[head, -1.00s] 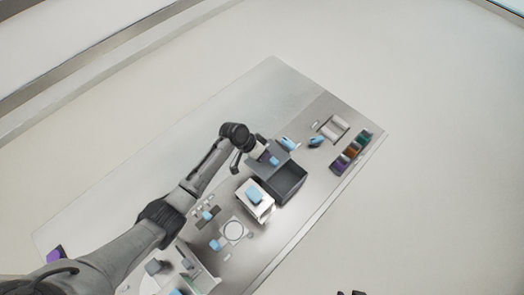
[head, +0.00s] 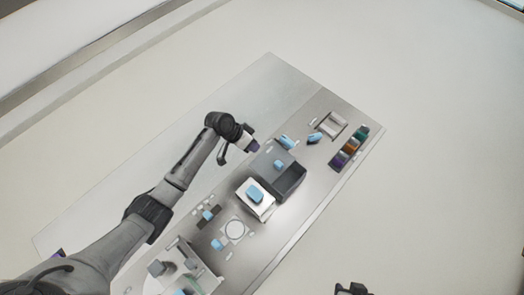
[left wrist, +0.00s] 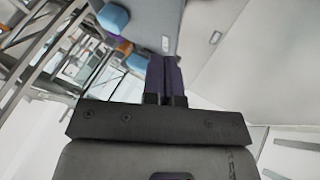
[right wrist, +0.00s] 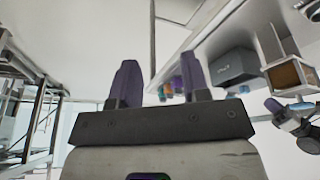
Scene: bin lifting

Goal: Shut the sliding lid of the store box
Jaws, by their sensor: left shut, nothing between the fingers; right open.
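The store box (head: 292,182) is a dark grey box near the middle of the bench in the head view. Its grey sliding lid (head: 266,162) covers the upper-left part, with a blue knob (head: 279,164) on it; a dark strip of the inside shows at the lower right. My left gripper (head: 255,147) is shut and empty, at the lid's upper-left edge. My right gripper (right wrist: 160,85) is open and empty, away from the bench.
A white box with a blue block (head: 255,196) on top stands close beside the store box. Blue items (head: 314,138) and a row of coloured bins (head: 350,148) lie to the upper right. The bench's far left side is bare.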

